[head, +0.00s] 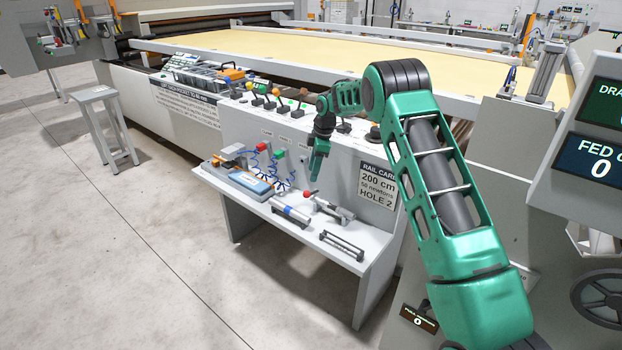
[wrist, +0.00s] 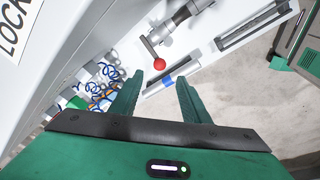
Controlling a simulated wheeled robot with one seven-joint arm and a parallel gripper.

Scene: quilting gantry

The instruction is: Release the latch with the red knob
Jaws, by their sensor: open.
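The red knob (head: 308,194) is a small ball at the end of the latch's short lever, on the white shelf. The latch's grey metal body (head: 336,209) lies to the right of the knob. In the wrist view the red knob (wrist: 159,64) shows just beyond the gap between my fingertips, with the latch's body (wrist: 182,18) further up. My gripper (head: 314,178) is green and points down above the knob. In the wrist view my gripper (wrist: 160,78) is open with nothing between its fingers; I see no contact with the knob.
A silver cylinder with a blue band (head: 290,212) lies left of the latch. A black-and-silver rail piece (head: 342,245) sits at the shelf's front right. Blue coiled hoses (head: 277,170) and a blue tray (head: 251,182) occupy the shelf's left. A panel with levers (head: 270,98) rises behind.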

